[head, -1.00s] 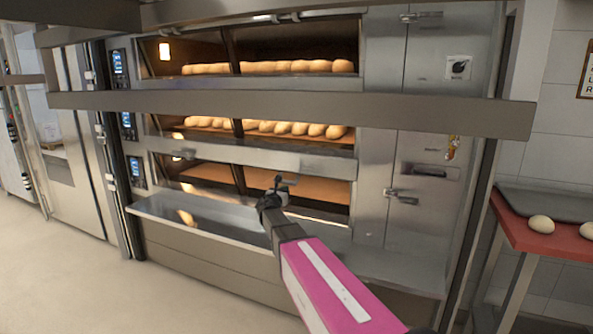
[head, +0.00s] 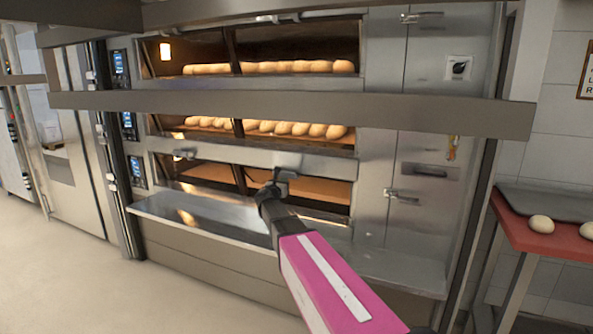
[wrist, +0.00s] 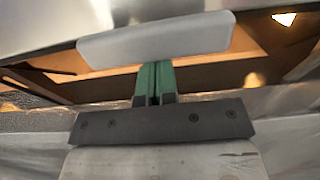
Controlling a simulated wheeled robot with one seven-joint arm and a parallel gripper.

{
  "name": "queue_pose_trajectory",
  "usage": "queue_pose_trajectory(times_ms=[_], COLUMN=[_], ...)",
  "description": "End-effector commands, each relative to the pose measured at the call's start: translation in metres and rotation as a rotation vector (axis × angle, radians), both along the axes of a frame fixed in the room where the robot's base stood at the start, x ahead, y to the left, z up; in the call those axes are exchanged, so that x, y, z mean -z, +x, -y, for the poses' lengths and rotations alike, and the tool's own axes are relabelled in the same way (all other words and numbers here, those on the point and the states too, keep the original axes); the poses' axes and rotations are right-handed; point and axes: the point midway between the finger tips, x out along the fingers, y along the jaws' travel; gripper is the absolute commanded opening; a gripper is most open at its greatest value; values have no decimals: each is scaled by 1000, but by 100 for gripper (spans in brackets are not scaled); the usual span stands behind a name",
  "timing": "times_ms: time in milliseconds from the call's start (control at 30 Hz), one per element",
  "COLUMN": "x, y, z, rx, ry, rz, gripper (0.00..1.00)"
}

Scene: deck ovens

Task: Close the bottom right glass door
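The bottom deck of the oven has a left and a right opening, and the bottom right opening (head: 318,188) shows an orange-lit interior, so its glass door stands at least partly open. A steel front bar (head: 325,166) runs above it. My gripper (head: 283,180) is in front of this opening, just under the bar, by a small grey handle-like part. In the wrist view my gripper's green fingers (wrist: 155,82) are together with nothing seen between them. Their tips are at the lower edge of a light grey plate (wrist: 155,42); contact is not certain.
The two upper decks hold loaves (head: 295,129) behind their fronts. A steel ledge (head: 200,220) juts out below the bottom deck. A red table (head: 550,240) with dough balls (head: 541,224) stands at the right. The floor (head: 80,290) at the left is clear.

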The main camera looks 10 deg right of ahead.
Motion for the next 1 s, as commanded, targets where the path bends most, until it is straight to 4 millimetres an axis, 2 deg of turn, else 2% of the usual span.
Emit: queue_pose_trajectory(times_ms=[33,233,1000], x=[-4,-6,10], y=[10,8,-45], z=[5,4,-33], rx=[5,4,1], ry=[-1,0,1], rz=[3,2,1], gripper=[0,0,0])
